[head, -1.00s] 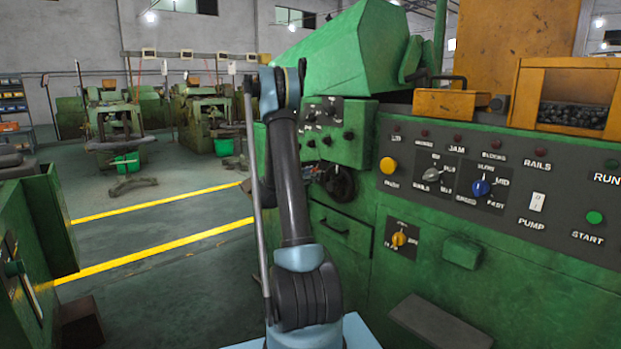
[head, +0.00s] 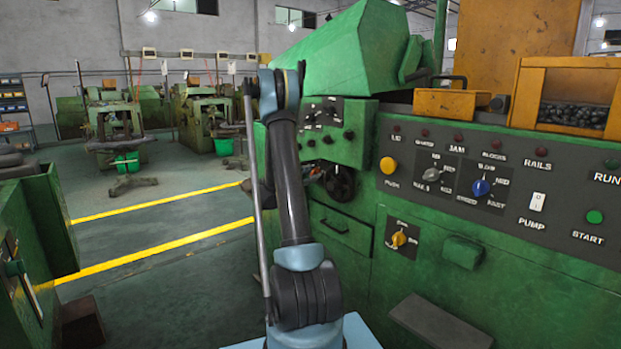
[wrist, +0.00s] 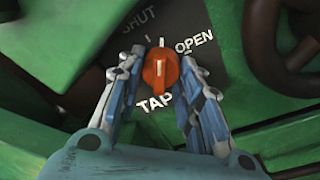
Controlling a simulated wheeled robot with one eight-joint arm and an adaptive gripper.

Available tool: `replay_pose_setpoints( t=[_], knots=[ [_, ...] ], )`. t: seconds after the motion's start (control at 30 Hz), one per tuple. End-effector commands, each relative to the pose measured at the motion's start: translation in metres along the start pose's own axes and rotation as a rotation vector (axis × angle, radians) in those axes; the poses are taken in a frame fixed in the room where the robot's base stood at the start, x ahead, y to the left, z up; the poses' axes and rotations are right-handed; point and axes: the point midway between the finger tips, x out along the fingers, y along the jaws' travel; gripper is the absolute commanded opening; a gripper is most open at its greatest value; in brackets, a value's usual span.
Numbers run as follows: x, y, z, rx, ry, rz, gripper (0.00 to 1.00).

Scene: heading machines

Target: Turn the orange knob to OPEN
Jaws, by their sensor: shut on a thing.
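The orange knob (wrist: 160,70) sits on a dark plate (wrist: 190,22) in the wrist view, with SHUT at its upper left, OPEN at its upper right and TAP below. Its white line points upward in the picture, between the words SHUT and OPEN. My gripper (wrist: 162,78) has one finger on each side of the knob and is shut on it. In the head view my arm reaches to the green machine's far end; the gripper is mostly hidden behind my arm and this knob cannot be made out.
A dark pipe (wrist: 275,45) curves close on the right in the wrist view. A black handwheel (head: 341,183) is right of my arm in the head view. The control panel (head: 520,180) with other knobs is further right. Open floor (head: 170,290) lies left.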

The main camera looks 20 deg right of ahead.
Motion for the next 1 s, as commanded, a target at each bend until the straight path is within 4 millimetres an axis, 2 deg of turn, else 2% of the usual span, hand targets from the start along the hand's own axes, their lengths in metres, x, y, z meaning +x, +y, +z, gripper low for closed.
replay_pose_setpoints(
  t=[0.7, 1.0],
  knots=[
    [-0.0004, 0.0000, -0.0003, 0.675, -0.047, 0.005, 0.09],
    [-0.0003, 0.0006, -0.0005, 0.905, -0.062, 0.008, 0.09]
  ],
)
